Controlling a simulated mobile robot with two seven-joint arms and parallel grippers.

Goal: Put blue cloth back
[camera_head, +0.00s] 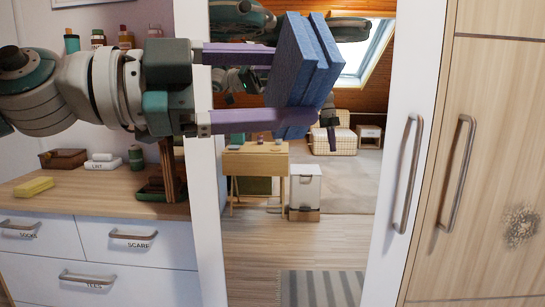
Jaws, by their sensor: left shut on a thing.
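My left gripper (282,88) reaches in from the left at the top of the head view. Its two purple fingers are shut on the blue cloth (302,72), one finger above the other. The cloth is a folded, thick stack, held tilted in the air in front of a tall white-framed panel that looks like a mirror. It touches nothing else that I can see. The far fingertips are partly hidden by the cloth. My right gripper does not show directly.
A dresser (90,186) at left has closed drawers, including one labelled SCARF (135,237). A yellow block (34,187), a dark box (63,158) and bottles stand there. A wooden wardrobe (490,180) with closed doors is at right. The panel shows a room with a small table (256,160).

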